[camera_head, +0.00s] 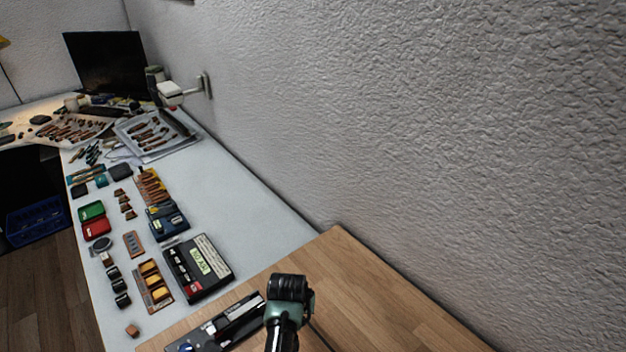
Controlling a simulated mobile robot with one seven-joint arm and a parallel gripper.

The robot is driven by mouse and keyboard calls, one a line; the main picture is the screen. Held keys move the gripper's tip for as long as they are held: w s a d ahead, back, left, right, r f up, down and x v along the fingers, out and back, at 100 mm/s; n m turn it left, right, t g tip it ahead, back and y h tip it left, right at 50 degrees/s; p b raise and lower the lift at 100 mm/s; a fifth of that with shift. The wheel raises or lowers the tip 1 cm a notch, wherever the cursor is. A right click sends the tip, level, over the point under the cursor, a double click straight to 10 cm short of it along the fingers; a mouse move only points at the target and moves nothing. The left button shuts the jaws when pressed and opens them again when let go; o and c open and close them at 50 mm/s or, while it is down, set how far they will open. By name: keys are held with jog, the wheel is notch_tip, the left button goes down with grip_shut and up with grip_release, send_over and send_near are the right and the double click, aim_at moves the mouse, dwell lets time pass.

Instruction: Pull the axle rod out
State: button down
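I cannot make out gripper fingers in this view. A long black and grey device (215,328) with a blue round part lies on the wooden top, just left of my arm and partly cut off by the bottom edge. I cannot tell whether it is the piano action. No axle rod can be made out.
The wooden top (370,300) is bare to the right of my arm, against a rough white wall (420,150). A long white table (235,195) holds a black labelled case (198,267), small boxes, trays of tools and a dark monitor (105,62). A blue crate (38,222) stands on the floor.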

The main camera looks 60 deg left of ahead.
jog(key=shift+s+a, duration=0.15)
jog(key=shift+a, duration=0.2)
jog(key=c, duration=0.8)
grip_release()
jog(key=shift+a, duration=0.15)
jog(key=shift+d+r, duration=0.2)
jog(key=v, duration=1.2)
jog(key=shift+r, duration=0.3)
jog(key=shift+s+a, duration=0.1)
